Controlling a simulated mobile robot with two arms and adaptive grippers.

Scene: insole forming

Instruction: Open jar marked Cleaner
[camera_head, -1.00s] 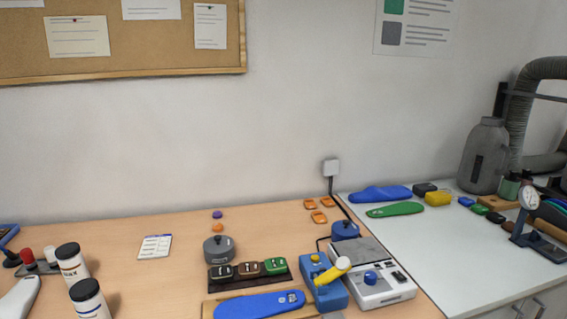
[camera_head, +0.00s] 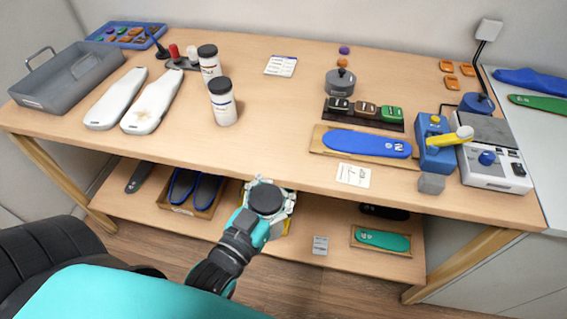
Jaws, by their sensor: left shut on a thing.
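My left gripper (camera_head: 262,203) is in front of the table's front edge, over the lower shelf. It is shut on a round black-topped thing (camera_head: 267,197). The top resembles the black lids of the jars, but the rest is hidden and no label shows. Two white jars with black lids stand upright on the table: a rear one (camera_head: 210,66) and a front one with a blue-striped label (camera_head: 223,104). Both are closed and apart from my gripper. I cannot read Cleaner on either. My right gripper is not in view.
A grey tray (camera_head: 62,97), white shoe lasts (camera_head: 152,104), a grey pot (camera_head: 340,83), a blue insole (camera_head: 366,144) and a scale (camera_head: 494,166) occupy the table (camera_head: 280,135). The table's middle front is mostly clear. A bin of insoles (camera_head: 196,202) is on the lower shelf.

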